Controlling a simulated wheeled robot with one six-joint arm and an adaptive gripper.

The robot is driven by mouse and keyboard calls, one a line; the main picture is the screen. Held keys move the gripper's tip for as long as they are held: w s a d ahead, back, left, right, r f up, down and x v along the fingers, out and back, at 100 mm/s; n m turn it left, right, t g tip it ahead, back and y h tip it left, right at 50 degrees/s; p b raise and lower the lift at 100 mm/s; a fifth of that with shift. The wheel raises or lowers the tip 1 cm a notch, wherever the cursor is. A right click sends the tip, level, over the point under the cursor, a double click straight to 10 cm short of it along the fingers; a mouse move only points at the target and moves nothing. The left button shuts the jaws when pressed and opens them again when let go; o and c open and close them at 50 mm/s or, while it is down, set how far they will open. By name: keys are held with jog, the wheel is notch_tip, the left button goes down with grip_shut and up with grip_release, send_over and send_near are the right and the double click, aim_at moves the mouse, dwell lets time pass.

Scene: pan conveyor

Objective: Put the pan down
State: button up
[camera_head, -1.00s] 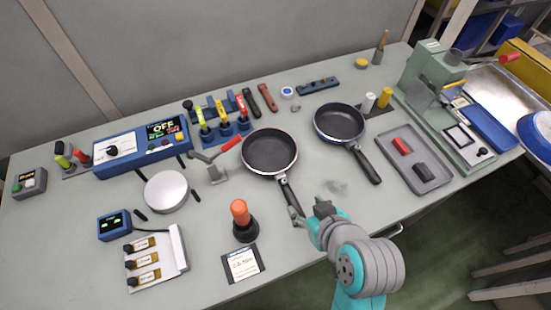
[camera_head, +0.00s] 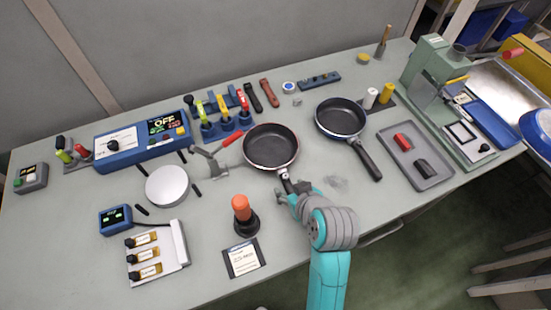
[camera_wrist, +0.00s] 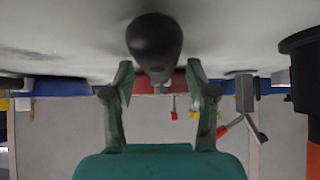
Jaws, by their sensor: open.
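A dark frying pan with a reddish rim (camera_head: 271,147) rests on the table left of the middle, its handle pointing toward the front. A second dark pan with a blue outside (camera_head: 341,118) rests to its right, its black handle pointing to the lower right. My gripper (camera_head: 291,192) is at the handle of the reddish-rimmed pan. In the wrist view my gripper (camera_wrist: 159,75) is open, and the rounded black handle end (camera_wrist: 155,40) shows between and slightly above the fingertips. I cannot tell whether the fingers touch it.
A round light-grey plate (camera_head: 167,186) and an orange-knobbed plunger (camera_head: 241,212) stand left of my arm. A grey tray (camera_head: 441,176) with a red and a dark block lies at the right. Bare table (camera_head: 345,205) lies right of my gripper.

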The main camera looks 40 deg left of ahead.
jog(key=shift+a+f, duration=0.1)
jog(key=shift+f, duration=0.1)
grip_shut()
jog(key=shift+w+r, duration=0.1)
